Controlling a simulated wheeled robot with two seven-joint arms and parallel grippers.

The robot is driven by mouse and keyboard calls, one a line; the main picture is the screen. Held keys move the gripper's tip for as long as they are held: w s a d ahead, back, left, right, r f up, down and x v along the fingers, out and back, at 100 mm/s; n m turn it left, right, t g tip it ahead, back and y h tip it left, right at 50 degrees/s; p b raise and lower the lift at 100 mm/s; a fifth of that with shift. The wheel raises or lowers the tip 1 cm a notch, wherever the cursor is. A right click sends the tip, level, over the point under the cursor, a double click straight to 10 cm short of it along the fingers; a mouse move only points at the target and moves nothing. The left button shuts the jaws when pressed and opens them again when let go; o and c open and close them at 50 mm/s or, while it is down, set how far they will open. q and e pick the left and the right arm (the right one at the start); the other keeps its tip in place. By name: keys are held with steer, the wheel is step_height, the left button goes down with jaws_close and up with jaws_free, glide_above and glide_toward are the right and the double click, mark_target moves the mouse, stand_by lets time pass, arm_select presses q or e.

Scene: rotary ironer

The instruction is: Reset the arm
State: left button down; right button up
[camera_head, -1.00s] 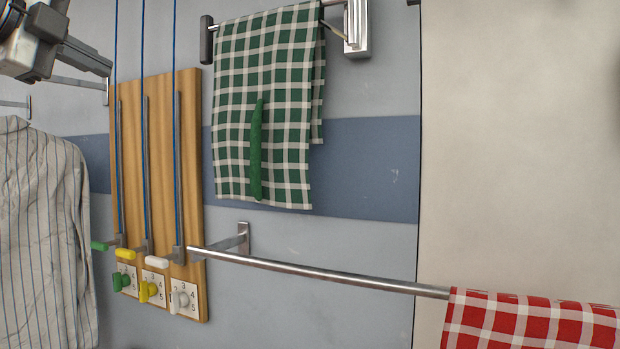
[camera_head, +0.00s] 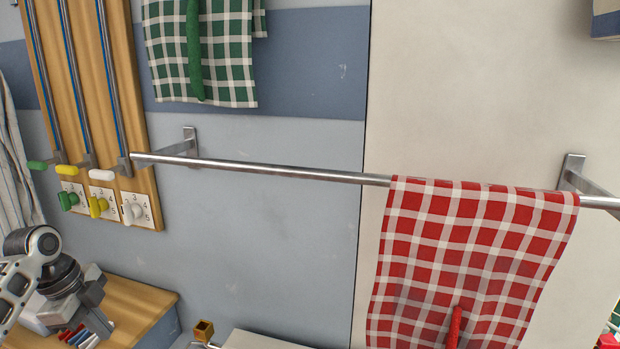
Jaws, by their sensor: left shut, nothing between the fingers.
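My left arm comes in at the lower left. Its gripper (camera_head: 95,318) is shut and empty, in front of a wooden counter (camera_head: 150,292). My right arm and gripper are out of view.
A metal rail (camera_head: 270,169) runs across the wall, with a red checked towel (camera_head: 470,245) over it. A green checked towel (camera_head: 225,60) hangs above. A wooden board (camera_head: 120,120) carries levers and white (camera_head: 133,212), yellow (camera_head: 98,208) and green (camera_head: 68,201) knobs. A striped shirt (camera_head: 15,180) hangs far left.

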arm_select(q)
steer(key=w+a+r+n+t+y, duration=0.2)
steer(key=w+a+n+t+y, duration=0.35)
steer(key=w+a+n, duration=0.3)
steer(key=w+a+r+n+t+y, duration=0.1)
steer(key=w+r+n+t+y, duration=0.35)
steer(key=r+t, duration=0.75)
steer(key=s+d+f+m+g+h, duration=0.1)
steer(key=s+d+f+g+h, duration=0.3)
steer(key=d+f, duration=0.7)
steer(key=s+d+f+g+h, duration=0.2)
steer(key=s+d+f+h, duration=0.2)
steer(key=s+d+f, duration=0.65)
steer(key=s+d+f+n+g+h, duration=0.1)
steer(key=s+d+f, duration=0.4)
steer(key=s, duration=0.4)
steer(key=s+d+f+n+g+h, duration=0.1)
steer(key=s+d+f+g, duration=0.1)
steer(key=s+d+f, duration=0.4)
steer(key=s+d, duration=0.2)
steer(key=s, duration=0.1)
steer(key=shift+s, duration=0.25)
